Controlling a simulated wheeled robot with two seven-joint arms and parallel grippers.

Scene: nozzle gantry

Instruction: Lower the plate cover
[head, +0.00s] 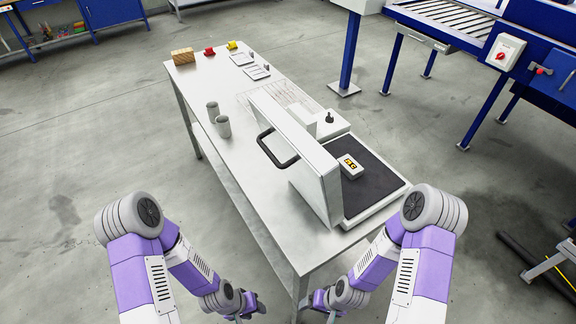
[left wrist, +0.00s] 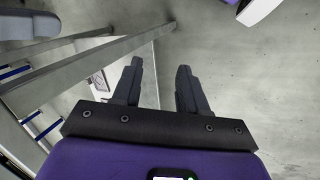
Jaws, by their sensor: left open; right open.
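The plate cover (head: 296,155) is a white panel standing raised, nearly upright, on the left side of a machine on the bench. Its dark handle (head: 277,148) is on the face toward the left. The dark plate (head: 362,184) lies uncovered to the right of the cover, with a small white block with a yellow and black label (head: 349,166) on it. My left gripper (head: 246,316) is low at the bottom of the head view, beside the bench and well away from the cover. In the left wrist view (left wrist: 160,80) its fingers are apart and empty. My right gripper (head: 333,312) is at the bottom edge, partly cut off.
The steel bench (head: 225,165) holds two grey cups (head: 218,120) left of the cover. A wooden block (head: 183,56), a red part (head: 209,51) and a yellow part (head: 232,45) stand at the far end. A blue-framed roller conveyor (head: 450,18) stands at the upper right.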

